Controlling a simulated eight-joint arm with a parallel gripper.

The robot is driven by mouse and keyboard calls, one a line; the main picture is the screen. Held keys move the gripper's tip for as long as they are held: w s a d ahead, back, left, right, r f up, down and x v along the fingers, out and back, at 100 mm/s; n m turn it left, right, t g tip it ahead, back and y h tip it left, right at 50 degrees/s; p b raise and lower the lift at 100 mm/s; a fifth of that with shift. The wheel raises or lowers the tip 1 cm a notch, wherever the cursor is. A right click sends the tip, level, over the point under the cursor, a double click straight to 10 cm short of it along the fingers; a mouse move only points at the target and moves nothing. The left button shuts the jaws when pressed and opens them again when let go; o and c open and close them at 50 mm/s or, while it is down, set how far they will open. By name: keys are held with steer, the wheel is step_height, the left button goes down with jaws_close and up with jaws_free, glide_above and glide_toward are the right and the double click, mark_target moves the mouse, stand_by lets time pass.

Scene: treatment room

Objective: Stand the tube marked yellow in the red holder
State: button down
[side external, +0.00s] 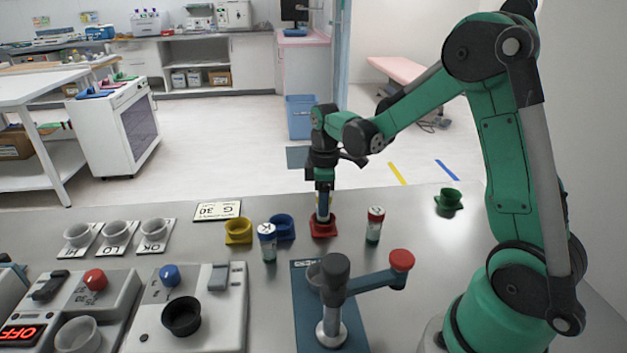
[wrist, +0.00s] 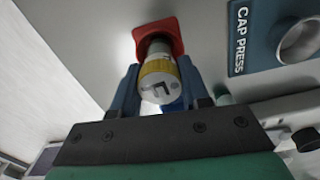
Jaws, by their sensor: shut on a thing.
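My gripper (side external: 324,188) points down over the red holder (side external: 323,229) and is shut on a tube (side external: 323,208). In the wrist view the tube (wrist: 157,74) has a yellow band and a pale end with a dark mark, and sits between the two blue fingers of my gripper (wrist: 159,68). The tube looks upright in the side view. Its lower end meets the red holder, also seen in the wrist view (wrist: 158,32). Whether it rests on the holder's floor is hidden.
A blue-topped tube (side external: 267,244) and a red-topped tube (side external: 375,226) stand nearby. Yellow (side external: 238,232), blue (side external: 285,229) and green (side external: 449,200) holders are on the bench. The cap press (side external: 335,300) stands in front, with control boxes (side external: 205,310) at left.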

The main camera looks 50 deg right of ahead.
steer(key=shift+f, duration=0.5)
steer(key=c, duration=0.7)
jaws_free()
steer(key=shift+r, duration=5.5)
steer(key=s+a+f+m+t, duration=0.1)
steer(key=s+a+m+t, duration=0.6)
steer(key=a, duration=0.4)
steer(key=shift+a+m, duration=0.2)
steer(key=shift+m, duration=0.1)
